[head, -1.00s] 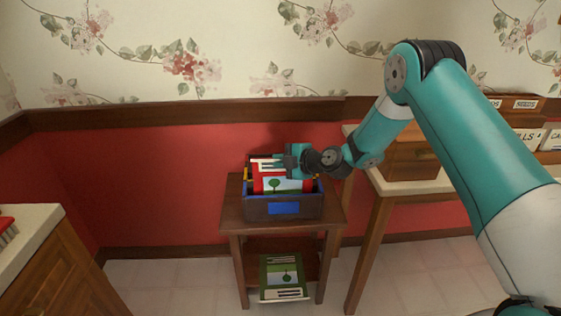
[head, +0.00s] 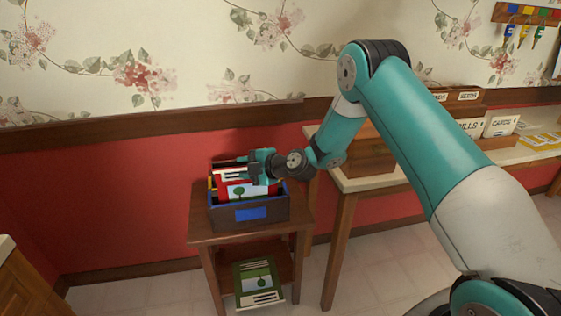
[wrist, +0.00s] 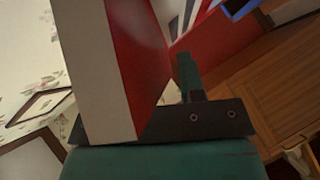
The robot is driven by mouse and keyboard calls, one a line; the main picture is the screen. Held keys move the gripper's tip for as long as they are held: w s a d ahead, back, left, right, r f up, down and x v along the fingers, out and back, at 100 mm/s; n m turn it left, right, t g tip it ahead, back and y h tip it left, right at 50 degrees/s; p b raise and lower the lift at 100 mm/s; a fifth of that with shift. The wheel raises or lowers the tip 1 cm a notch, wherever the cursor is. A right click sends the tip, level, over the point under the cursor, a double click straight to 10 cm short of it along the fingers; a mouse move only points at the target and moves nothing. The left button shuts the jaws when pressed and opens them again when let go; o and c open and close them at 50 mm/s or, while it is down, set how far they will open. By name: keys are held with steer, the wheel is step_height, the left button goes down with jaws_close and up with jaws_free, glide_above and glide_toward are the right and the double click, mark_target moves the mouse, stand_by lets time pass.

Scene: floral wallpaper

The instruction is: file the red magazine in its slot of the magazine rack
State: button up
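The red magazine (head: 240,190) has white lettering and a tree picture on its cover. It stands in the dark magazine rack (head: 222,217), which has a blue label on its front; the rack's front wall hides its lower part. My gripper (head: 254,170) is at the magazine's upper right. In the wrist view, the magazine (wrist: 138,60) reaches close to my gripper's palm, with its red cover facing one finger. A narrow gap seems to show between that finger and the cover. The other finger is hidden, so I cannot tell whether the magazine is gripped.
The rack stands on a small wooden table (head: 200,238) against the red wall. A green magazine (head: 258,283) lies on its lower shelf. A counter (head: 385,182) with labelled boxes (head: 500,125) is at the right. A wooden cabinet (head: 25,290) is at the lower left.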

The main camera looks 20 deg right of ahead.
steer(key=b+v, duration=0.4)
steer(key=v, duration=1.2)
steer(key=s+a+r+m+g, duration=0.3)
steer(key=s+a+g, duration=0.1)
steer(key=s+a, duration=0.3)
steer(key=s+a+r+m+g, duration=0.2)
steer(key=s+a+r+g, duration=0.15)
steer(key=s+a, duration=0.35)
steer(key=s+r+m+g+h, duration=0.2)
steer(key=s+m+g+h, duration=0.2)
steer(key=s+m, duration=0.85)
steer(key=s+r+n+p, duration=0.3)
steer(key=r+p, duration=0.7)
steer(key=shift+s+d+r+p, duration=0.2)
steer(key=shift+d+r+p, duration=0.15)
steer(key=shift+d, duration=0.15)
